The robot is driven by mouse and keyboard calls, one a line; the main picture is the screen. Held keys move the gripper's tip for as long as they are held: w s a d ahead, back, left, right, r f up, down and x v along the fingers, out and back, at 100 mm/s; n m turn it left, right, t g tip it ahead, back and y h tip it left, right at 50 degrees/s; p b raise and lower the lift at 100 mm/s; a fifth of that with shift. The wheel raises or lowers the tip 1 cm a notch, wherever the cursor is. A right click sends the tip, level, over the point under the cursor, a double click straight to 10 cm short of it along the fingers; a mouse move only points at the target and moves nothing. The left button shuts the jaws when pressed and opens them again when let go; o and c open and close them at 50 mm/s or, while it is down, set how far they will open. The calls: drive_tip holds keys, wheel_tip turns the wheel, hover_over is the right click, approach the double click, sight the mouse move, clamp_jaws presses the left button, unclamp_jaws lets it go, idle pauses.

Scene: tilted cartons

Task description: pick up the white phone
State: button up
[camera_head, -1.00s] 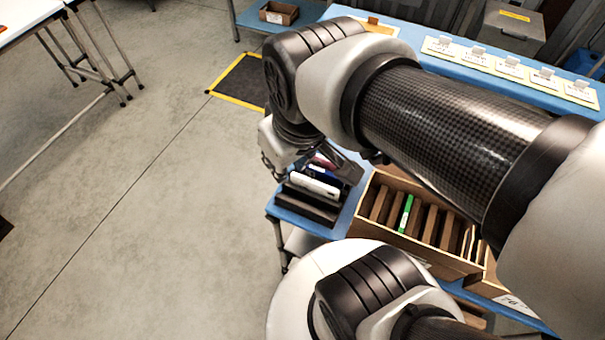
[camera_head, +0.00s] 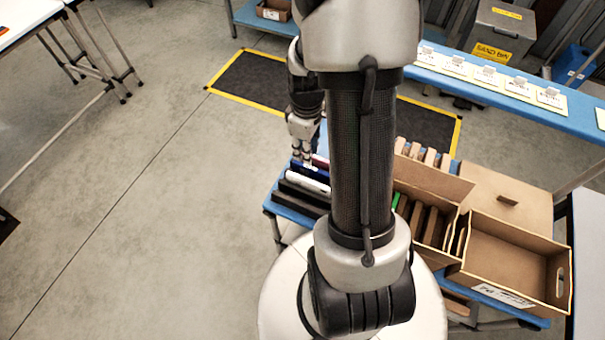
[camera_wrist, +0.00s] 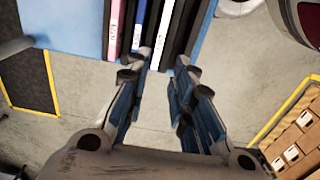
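The white phone (camera_head: 308,181) stands on edge in a dark rack (camera_head: 297,200) on a blue table. It shows in the wrist view as a white, labelled strip (camera_wrist: 163,36) between a blue phone (camera_wrist: 139,28) and dark slats. My gripper (camera_head: 301,160) is over the back part of the rack. In the wrist view my gripper (camera_wrist: 163,66) is open, with nothing between its fingers. Its tips lie to either side of the white phone's near end in the picture; the remaining distance is unclear. A pink phone (camera_wrist: 115,30) stands left of the blue one.
A slotted carton (camera_head: 428,222) with a green item stands right of the rack, partly behind my arm. An empty tilted carton (camera_head: 510,255) stands farther right. Open floor (camera_head: 150,220) lies left of the table.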

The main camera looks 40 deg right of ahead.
sight(305, 179)
wheel_tip(305, 179, down, 16)
drive_tip(key=b, duration=0.4)
drive_tip(key=shift+r, duration=0.15)
drive_tip(key=shift+c, duration=0.3)
clamp_jaws()
